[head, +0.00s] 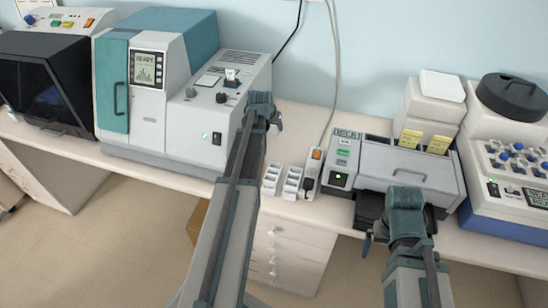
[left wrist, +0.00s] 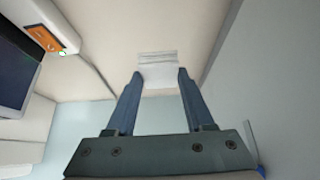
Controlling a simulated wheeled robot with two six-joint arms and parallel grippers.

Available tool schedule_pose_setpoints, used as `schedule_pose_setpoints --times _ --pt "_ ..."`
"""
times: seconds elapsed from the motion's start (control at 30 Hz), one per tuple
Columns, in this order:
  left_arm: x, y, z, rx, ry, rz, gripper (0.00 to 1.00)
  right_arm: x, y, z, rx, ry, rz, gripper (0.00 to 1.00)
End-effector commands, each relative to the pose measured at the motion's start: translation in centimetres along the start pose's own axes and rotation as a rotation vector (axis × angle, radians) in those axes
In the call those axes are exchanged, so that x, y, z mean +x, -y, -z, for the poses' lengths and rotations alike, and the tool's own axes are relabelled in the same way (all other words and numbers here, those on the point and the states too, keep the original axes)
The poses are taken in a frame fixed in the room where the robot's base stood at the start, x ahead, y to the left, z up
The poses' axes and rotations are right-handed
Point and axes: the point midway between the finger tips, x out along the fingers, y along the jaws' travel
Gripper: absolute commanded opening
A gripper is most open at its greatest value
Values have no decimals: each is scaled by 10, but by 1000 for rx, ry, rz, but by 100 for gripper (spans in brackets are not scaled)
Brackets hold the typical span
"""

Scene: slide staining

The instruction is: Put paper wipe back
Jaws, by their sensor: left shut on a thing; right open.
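My left gripper (head: 262,106) is raised in front of the grey and teal analyser, at its right end. In the left wrist view the two fingers of this gripper (left wrist: 158,75) stand apart with a white, flat, layered thing, apparently the paper wipe (left wrist: 157,65), between their tips. The gripper is shut on it.
The analyser (head: 165,75) has a white piece in its top. White sample racks (head: 280,181) stand at the bench front beside a power strip (head: 312,168). White boxes (head: 442,86) and a tube machine (head: 510,165) with a black lid stand at right. Drawers (head: 285,250) are below.

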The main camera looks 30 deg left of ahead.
Motion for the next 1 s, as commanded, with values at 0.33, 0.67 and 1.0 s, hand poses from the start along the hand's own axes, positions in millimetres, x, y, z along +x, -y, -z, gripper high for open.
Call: schedule_pose_setpoints --times 0.33,0.67,1.0 --pt "24 0 -16 0 0 0 0 29 3 2 1 0 0 100" --pt "53 0 -34 0 0 0 0 63 6 4 1 0 0 100" --pt "71 0 -46 0 0 0 0 84 8 5 1 0 0 100"
